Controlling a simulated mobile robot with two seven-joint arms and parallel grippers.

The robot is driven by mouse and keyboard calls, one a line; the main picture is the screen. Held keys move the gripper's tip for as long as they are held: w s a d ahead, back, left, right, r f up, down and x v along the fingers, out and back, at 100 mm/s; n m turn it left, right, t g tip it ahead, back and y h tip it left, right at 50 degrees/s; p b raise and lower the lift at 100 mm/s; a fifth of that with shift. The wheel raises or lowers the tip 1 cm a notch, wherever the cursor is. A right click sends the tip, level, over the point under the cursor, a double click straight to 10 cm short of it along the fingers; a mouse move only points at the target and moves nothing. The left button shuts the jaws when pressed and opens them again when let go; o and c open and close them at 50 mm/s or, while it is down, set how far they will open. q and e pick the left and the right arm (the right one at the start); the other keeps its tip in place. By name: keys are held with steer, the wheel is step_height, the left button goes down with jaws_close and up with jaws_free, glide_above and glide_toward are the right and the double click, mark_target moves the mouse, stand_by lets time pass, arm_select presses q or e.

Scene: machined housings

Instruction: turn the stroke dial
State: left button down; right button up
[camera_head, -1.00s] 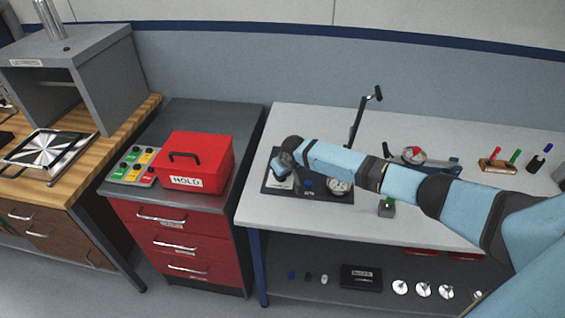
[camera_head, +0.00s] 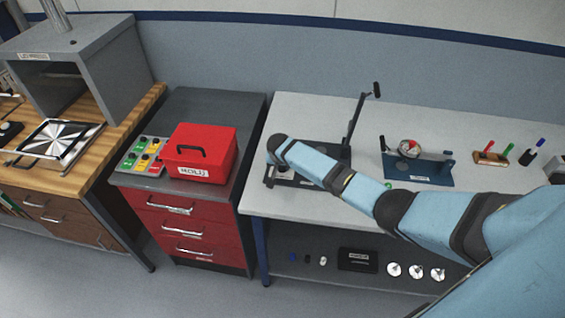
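A black base plate with a tall lever (camera_head: 357,120) stands on the light grey bench. Much of this black fixture (camera_head: 337,152) is behind my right arm, and I cannot make out a stroke dial on it. My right arm reaches in from the right, and its dark wrist end is over the left part of the fixture. The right gripper (camera_head: 270,173) points down there; its fingers are too small and hidden to tell open or shut, or whether they touch anything. A round red and white gauge (camera_head: 408,148) sits on a blue base (camera_head: 430,176) further right. My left gripper is not in view.
Coloured markers (camera_head: 490,155) are at the bench's right. The shelf below holds a black box (camera_head: 357,260) and several discs.

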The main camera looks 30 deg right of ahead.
steer(key=shift+r, duration=0.1)
steer(key=o, duration=0.9)
steer(key=v, duration=1.3)
steer(key=shift+a+r+b, duration=0.15)
steer(key=shift+r+b, duration=0.15)
steer(key=shift+r, duration=0.05)
